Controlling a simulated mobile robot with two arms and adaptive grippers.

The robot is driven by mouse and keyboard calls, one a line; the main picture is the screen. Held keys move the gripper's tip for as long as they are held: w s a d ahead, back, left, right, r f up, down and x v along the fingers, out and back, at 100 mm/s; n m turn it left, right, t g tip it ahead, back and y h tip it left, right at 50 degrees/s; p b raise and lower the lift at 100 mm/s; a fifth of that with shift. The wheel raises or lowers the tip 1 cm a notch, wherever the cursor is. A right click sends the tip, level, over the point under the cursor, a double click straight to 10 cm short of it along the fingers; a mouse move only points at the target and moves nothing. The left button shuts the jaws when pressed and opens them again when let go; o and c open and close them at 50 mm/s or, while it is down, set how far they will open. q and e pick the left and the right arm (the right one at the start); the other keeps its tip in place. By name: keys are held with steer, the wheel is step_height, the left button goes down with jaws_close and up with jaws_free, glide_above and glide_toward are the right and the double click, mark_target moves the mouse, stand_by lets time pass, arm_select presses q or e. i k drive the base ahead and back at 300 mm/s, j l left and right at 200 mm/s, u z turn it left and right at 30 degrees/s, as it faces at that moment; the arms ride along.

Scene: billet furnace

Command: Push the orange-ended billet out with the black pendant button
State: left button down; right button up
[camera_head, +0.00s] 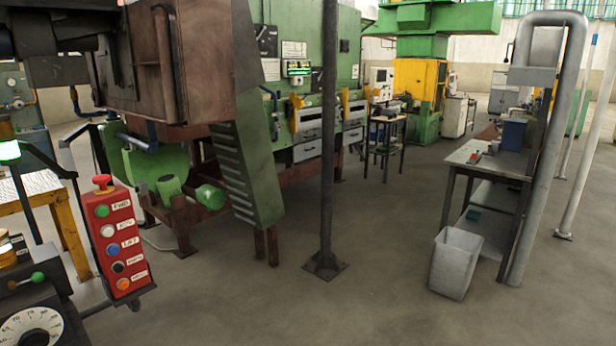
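A red pendant box (101,212) stands at the left, tilted slightly. It has a red mushroom knob (102,181) on top and a column of labelled buttons on its face: green, white, blue, black and orange from top to bottom. The black button (118,267) is second from the bottom, with a white label beside it that is too small to read surely. I cannot make out an orange-ended billet in this view. Neither of my grippers shows, and nothing is seen touching the pendant.
A rusty brown machine housing (190,60) and a green slatted cover (245,175) stand behind the pendant. A dial panel (35,325) fills the lower left corner. A dark post (328,150) rises mid-picture. A grey bin (455,265) and workbench (485,160) stand right. The middle floor is clear.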

mark_target(118, 268)
steer(key=u, duration=1.65)
